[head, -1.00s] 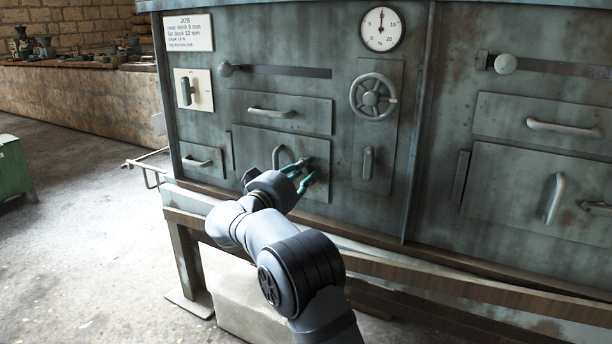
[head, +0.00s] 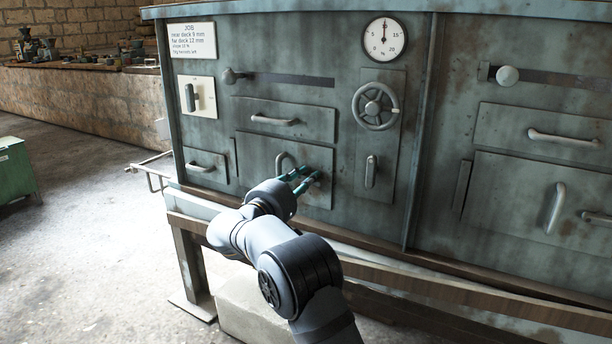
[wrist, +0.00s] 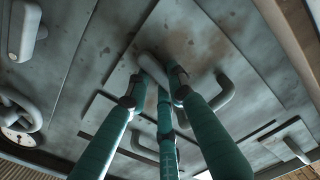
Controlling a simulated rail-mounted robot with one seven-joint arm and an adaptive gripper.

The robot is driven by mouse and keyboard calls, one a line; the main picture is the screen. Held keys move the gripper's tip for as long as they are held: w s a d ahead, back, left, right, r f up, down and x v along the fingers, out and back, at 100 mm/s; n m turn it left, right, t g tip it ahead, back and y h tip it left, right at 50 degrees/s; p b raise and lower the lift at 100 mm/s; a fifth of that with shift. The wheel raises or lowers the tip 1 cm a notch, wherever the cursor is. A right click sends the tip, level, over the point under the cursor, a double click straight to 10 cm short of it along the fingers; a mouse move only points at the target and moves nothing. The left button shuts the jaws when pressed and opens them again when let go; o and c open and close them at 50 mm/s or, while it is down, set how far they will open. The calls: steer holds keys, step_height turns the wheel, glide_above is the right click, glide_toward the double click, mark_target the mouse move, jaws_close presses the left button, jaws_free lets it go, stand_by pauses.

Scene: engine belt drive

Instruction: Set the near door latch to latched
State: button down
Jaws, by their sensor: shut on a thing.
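The near door (head: 256,152) is a grey-green panel low on the left cabinet section, with an upright handle (head: 282,161). My gripper (head: 309,178) is at the right part of this door, its teal fingers reaching to the latch. In the wrist view, my gripper (wrist: 158,76) is shut on the latch (wrist: 150,62), a small pale grey lever. The fingertips hide much of the lever, so its exact angle is hard to tell. The door handle also shows just beside the fingers in the wrist view (wrist: 221,92).
A handwheel (head: 374,106) and a small upright handle (head: 370,171) are right of the door. A drawer handle (head: 273,120) is above it. A wooden rail (head: 400,273) runs below, under my arm. A similar door with its latch (head: 596,217) is at far right.

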steer(key=shift+n+p, duration=0.4)
steer(key=shift+n, duration=0.7)
steer(key=shift+f, duration=0.1)
steer(key=c, duration=1.5)
jaws_free()
steer(key=shift+a, duration=0.1)
steer(key=v, duration=1.2)
steer(key=shift+w, duration=0.1)
steer(key=x, duration=1.2)
